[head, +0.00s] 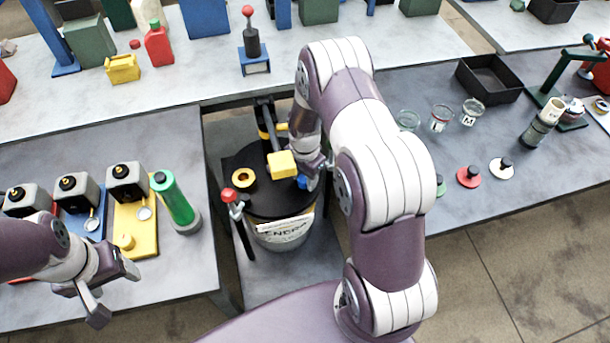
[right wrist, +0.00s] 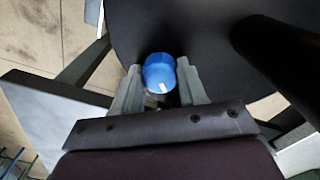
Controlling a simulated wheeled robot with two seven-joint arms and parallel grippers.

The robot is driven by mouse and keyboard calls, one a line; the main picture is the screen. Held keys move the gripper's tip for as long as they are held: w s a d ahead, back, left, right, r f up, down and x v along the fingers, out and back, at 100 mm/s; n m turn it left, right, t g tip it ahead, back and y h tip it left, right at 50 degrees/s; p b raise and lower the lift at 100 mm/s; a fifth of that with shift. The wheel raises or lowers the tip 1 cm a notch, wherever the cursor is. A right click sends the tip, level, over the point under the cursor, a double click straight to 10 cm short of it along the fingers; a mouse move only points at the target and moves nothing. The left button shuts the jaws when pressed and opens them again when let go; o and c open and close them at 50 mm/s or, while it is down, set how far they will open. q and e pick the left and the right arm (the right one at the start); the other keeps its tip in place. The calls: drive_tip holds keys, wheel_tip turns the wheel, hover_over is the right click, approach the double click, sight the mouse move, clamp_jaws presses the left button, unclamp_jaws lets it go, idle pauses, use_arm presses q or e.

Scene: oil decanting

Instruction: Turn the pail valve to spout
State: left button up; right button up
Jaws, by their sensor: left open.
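The pail (head: 283,234) stands between the tables, with a black lid and a white label. A blue valve knob (head: 302,182) is at the lid's right side. My right gripper (head: 312,178) reaches down to it. In the right wrist view the blue knob (right wrist: 159,73) sits between the two fingers (right wrist: 158,85), which appear to touch both its sides. The spout and the valve's setting cannot be made out. My left gripper (head: 115,292) is open and empty over the left table's front.
A red-knobbed lever (head: 230,196) stands at the pail's left. On the left table are a green bottle (head: 175,200) and a yellow stand (head: 135,235). The right table holds glass jars (head: 441,118), weights (head: 468,177) and a black tray (head: 489,78). My right arm hides part of that table.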

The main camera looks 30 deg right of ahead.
sight(305, 178)
drive_tip(key=o, duration=0.4)
drive_tip(key=shift+r, duration=0.15)
wheel_tip(305, 178, up, 4)
drive_tip(key=shift+f+b, duration=0.1)
drive_tip(key=shift+b, duration=0.6)
drive_tip(key=s+d+r, duration=0.1)
drive_tip(key=s+r, duration=0.1)
drive_tip(key=s, duration=0.1)
drive_tip(key=s+d+r+b, duration=0.1)
drive_tip(key=s+d+r, duration=0.1)
drive_tip(key=s, duration=0.2)
drive_tip(key=s+d+r, duration=0.2)
drive_tip(key=s+r, duration=0.1)
drive_tip(key=shift+s+d, duration=0.2)
